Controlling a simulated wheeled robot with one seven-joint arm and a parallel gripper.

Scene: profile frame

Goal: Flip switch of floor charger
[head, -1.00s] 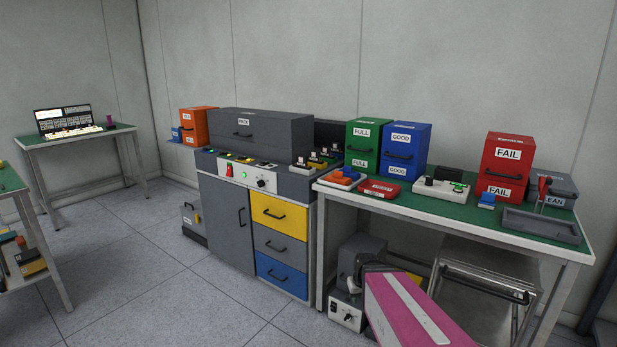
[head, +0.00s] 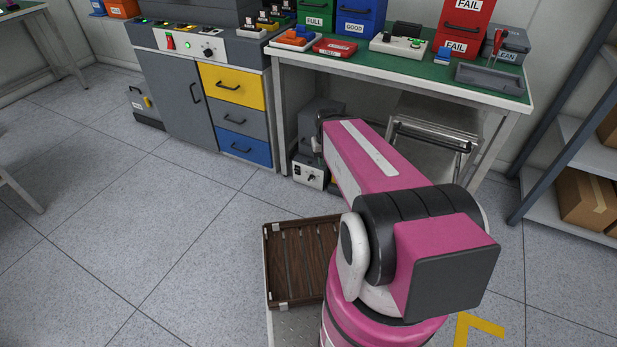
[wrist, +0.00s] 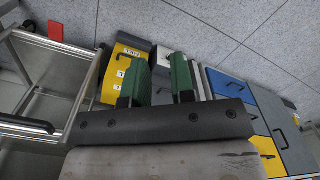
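The floor charger (head: 310,173) is a low box with a pale front on the floor under the green-topped table. Its front shows a dark round knob and small dark controls, but the switch position is too small to tell. My pink arm reaches toward it and hides part of that area. My gripper (wrist: 160,70) shows in the wrist view with two green fingers spread apart, nothing held between them. A pale grey box shape shows beyond and between the fingers; I cannot tell if it is the charger. In the head view the fingers are hidden.
A drawer cabinet (head: 178,105) stands to the left. A yellow labelled box (wrist: 125,62) is close to the fingers. A shelf (head: 575,150) stands right. Open floor lies front left.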

